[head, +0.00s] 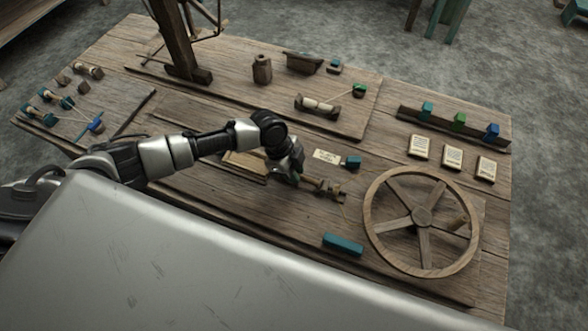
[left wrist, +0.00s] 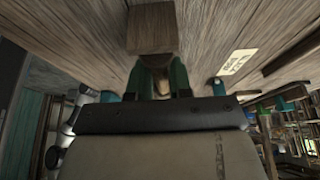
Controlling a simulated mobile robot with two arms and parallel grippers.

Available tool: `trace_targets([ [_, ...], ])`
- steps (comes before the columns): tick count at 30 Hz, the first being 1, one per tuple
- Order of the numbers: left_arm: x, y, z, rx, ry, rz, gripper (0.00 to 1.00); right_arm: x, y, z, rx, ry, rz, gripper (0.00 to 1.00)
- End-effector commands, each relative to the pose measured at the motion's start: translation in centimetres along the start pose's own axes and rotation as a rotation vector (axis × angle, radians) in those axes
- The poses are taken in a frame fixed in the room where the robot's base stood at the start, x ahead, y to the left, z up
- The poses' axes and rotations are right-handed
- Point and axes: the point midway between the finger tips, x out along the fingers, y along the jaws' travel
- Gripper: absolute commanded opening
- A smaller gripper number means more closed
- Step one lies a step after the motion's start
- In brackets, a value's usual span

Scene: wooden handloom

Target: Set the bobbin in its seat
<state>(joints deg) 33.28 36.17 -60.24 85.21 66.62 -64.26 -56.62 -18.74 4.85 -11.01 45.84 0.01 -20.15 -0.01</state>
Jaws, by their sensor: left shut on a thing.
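My left gripper (head: 297,177) reaches down over the middle of the bench and is shut on a wooden piece that looks like the bobbin (head: 311,182). In the left wrist view, the gripper's two dark green fingers (left wrist: 158,80) close on it, and most of it is hidden between them. A small wooden holder (head: 331,191), which looks like the seat, stands just right of the gripper. I cannot tell whether the bobbin touches it. A square wooden block (left wrist: 152,30) lies beyond the fingers in the left wrist view. My right gripper is not in view.
A large spoked wheel (head: 423,217) stands to the right of the holder. A teal block (head: 343,244) lies in front, and a small teal piece (head: 353,162) sits behind beside a paper label (head: 326,156). More bobbins (head: 48,96) lie at the far left.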

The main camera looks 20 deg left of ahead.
Motion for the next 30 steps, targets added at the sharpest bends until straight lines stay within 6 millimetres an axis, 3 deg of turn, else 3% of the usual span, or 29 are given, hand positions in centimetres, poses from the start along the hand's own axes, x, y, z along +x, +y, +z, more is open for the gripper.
trace_targets([
  [11,0.1,0.0,0.0,0.0,0.0,0.0,0.0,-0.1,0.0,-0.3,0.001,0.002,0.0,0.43],
  [12,0.1,0.0,0.0,0.0,0.0,0.0,0.26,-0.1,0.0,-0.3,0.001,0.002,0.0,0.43],
  [17,0.1,0.0,0.0,0.0,0.0,0.0,0.5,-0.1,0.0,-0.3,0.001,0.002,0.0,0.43],
  [25,0.0,0.0,0.0,0.0,0.0,0.0,0.5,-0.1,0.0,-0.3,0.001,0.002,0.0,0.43],
  [30,-1.7,-0.1,0.0,0.001,0.001,-0.002,0.5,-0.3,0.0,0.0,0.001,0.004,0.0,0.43],
])
